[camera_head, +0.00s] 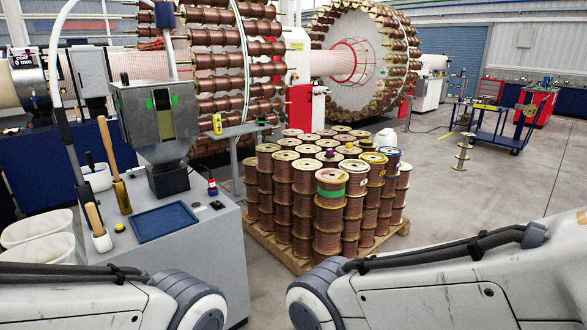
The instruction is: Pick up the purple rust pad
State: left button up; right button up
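A small purple item (329,153) shows on top of the spools near the middle of the pallet load. It is too small to tell whether it is the rust pad. My two arms come in along the bottom edge, but neither gripper is in view.
Copper wire spools (328,215) stand stacked on a wooden pallet (270,245). At the left, a grey cabinet (215,255) carries a blue tray (165,222), a metal hopper (160,125) and handled tools in cups. A blue cart (490,125) stands back right. The right floor is largely clear.

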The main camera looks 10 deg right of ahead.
aim_at(329, 152)
jog(key=z, duration=0.85)
jog(key=i, duration=1.25)
jog(key=z, duration=0.85)
jog(key=i, duration=1.9)
jog(key=u, duration=0.2)
jog(key=i, duration=1.35)
jog(key=u, duration=1.45)
jog(key=i, duration=0.95)
jog(key=u, duration=1.15)
jog(key=i, duration=0.2)
